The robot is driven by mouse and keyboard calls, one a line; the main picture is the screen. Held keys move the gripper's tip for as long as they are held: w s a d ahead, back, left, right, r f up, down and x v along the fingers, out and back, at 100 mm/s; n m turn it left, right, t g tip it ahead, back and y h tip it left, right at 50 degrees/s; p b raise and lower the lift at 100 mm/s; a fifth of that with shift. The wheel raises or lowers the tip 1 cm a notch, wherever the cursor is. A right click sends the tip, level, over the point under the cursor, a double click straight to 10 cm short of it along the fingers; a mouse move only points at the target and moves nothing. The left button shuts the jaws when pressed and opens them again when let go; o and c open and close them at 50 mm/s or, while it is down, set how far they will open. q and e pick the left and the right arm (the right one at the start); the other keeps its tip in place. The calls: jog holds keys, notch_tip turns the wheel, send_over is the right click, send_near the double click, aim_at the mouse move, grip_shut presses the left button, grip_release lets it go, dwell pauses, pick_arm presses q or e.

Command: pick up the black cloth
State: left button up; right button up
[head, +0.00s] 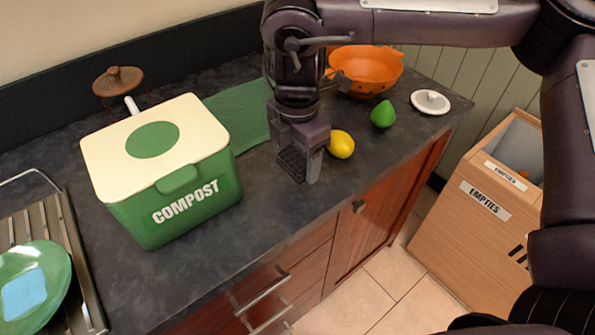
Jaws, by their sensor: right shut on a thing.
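My right gripper (300,167) points down over the dark countertop, right of the compost bin and just left of the lemon. Its jaws are shut on a small, dark, grid-textured piece, which I take to be the black cloth (290,165). Most of the cloth is hidden by the fingers, and its dark colour blends with the counter. I cannot tell whether it is clear of the surface. My left gripper is not in view.
A green compost bin (190,195) with a cream lid stands left, a green mat (238,115) behind it. A lemon (341,144), a green fruit (383,114), an orange bowl (368,75) and a white lid (430,101) lie right. A dish rack (75,240) stands far left. The front counter is clear.

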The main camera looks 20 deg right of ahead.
aim_at(297, 157)
notch_tip(297, 157, up, 14)
jog(key=p, duration=0.2)
jog(key=shift+r, duration=0.2)
jog(key=o, duration=0.4)
jog(key=c, duration=0.3)
jog(key=shift+c, duration=0.2)
